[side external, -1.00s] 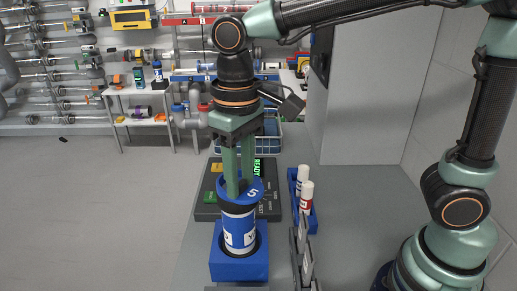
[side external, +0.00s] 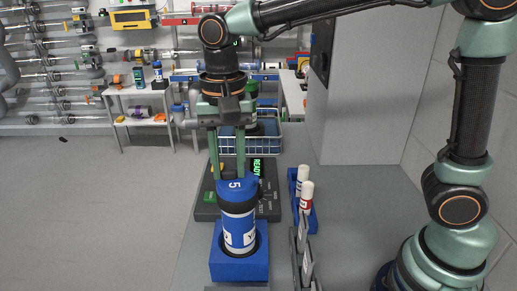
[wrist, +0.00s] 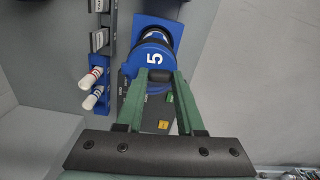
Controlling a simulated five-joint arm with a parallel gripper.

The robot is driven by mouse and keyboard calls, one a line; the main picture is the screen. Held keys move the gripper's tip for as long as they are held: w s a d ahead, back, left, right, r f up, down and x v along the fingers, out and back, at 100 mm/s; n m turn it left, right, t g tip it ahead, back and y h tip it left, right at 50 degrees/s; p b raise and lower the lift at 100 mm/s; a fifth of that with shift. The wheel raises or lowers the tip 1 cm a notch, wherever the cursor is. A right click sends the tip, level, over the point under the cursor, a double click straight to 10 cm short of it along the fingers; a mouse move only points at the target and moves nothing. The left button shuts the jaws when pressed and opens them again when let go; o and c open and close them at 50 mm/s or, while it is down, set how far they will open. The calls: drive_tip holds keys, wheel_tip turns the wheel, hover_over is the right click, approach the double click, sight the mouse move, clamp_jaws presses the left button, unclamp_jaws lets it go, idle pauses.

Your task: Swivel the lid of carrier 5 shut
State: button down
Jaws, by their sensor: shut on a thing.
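Carrier 5 (side external: 239,226) is a blue and white cylinder standing upright in a blue block (side external: 238,265). Its blue lid (side external: 237,190), marked 5, sits on top and looks roughly in line with the body from the side. In the wrist view the lid (wrist: 152,57) covers much of the carrier's top, with a dark part showing beyond it. My gripper (side external: 229,178) points down at the lid's far side. Its two green fingers (wrist: 161,74) are apart, with a blue part of the lid between them. The exact contact is partly hidden.
A dark panel (side external: 268,200) with a green READY display lies behind the carrier. To the right stand a blue rack (side external: 312,216) with white, capped tubes and a row of grey upright plates (side external: 303,250). A wire basket (side external: 265,140) is further back.

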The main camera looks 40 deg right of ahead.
drive_tip(key=shift+w+d+m, duration=0.2)
drive_tip(key=shift+w+m, duration=0.05)
drive_tip(key=shift+m, duration=0.45)
drive_tip(key=c, duration=0.5)
unclamp_jaws()
wheel_tip(320, 180, up, 12)
drive_tip(key=shift+r, duration=0.1)
drive_tip(key=shift+d, duration=0.1)
drive_tip(key=s+d+f+n+t, duration=0.2)
drive_tip(key=d+f+n, duration=0.1)
drive_tip(key=d, duration=0.2)
drive_tip(key=s+d+f+n+t, duration=0.1)
drive_tip(key=s+d+f+n, duration=0.1)
drive_tip(key=d+f+n, duration=0.1)
drive_tip(key=s+d+f+n+t, duration=0.2)
drive_tip(key=d+f, duration=0.3)
drive_tip(key=d, duration=0.3)
drive_tip(key=shift+s+d+f+n+t, duration=0.1)
drive_tip(key=shift+s+f+n+t, duration=0.15)
drive_tip(key=shift+n, duration=0.35)
